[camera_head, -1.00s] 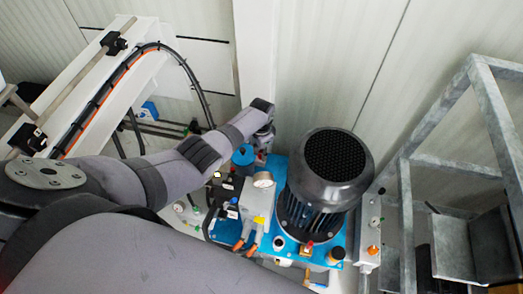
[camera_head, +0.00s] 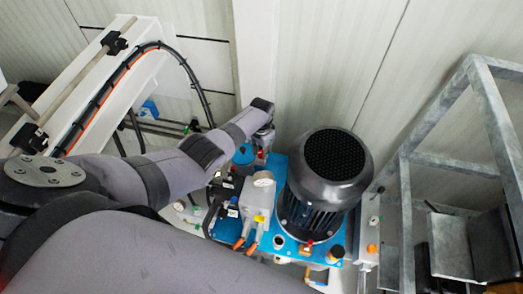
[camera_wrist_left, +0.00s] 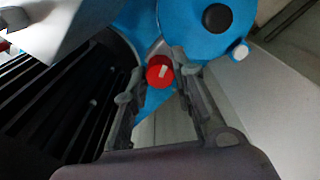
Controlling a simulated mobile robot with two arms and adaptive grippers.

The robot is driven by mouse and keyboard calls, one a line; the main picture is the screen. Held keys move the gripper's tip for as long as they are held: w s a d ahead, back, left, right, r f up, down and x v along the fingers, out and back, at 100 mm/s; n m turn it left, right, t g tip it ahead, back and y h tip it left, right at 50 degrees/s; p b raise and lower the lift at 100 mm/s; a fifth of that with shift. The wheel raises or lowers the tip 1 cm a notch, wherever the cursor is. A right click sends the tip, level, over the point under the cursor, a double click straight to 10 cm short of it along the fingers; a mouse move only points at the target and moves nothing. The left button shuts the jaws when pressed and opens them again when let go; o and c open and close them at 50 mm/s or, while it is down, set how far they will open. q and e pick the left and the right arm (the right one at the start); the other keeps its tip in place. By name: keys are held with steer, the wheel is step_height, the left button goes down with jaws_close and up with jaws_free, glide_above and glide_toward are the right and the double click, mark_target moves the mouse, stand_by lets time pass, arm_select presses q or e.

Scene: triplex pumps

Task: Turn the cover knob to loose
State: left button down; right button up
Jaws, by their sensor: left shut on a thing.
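The cover knob (camera_wrist_left: 160,72) is small, round and red with a pale pointer mark. In the left wrist view it sits between the fingers of my left gripper (camera_wrist_left: 157,78), near the fingertips. The gripper is shut on the knob. In the head view my left arm reaches in from the left, and the left gripper (camera_head: 262,143) is beside the pump unit, at its back left. My own wrist and hand hide most of the knob there. My right gripper is in neither view.
A large dark motor (camera_head: 325,180) stands on a blue base right of my left gripper. A grey metal frame (camera_head: 405,215) stands at the right. The white wall (camera_head: 330,70) is close behind.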

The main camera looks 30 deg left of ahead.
mark_target(261, 152)
arm_select(q)
steer(key=c, duration=1.3)
jaws_free()
steer(key=shift+c, duration=0.2)
step_height(261, 152, up, 12)
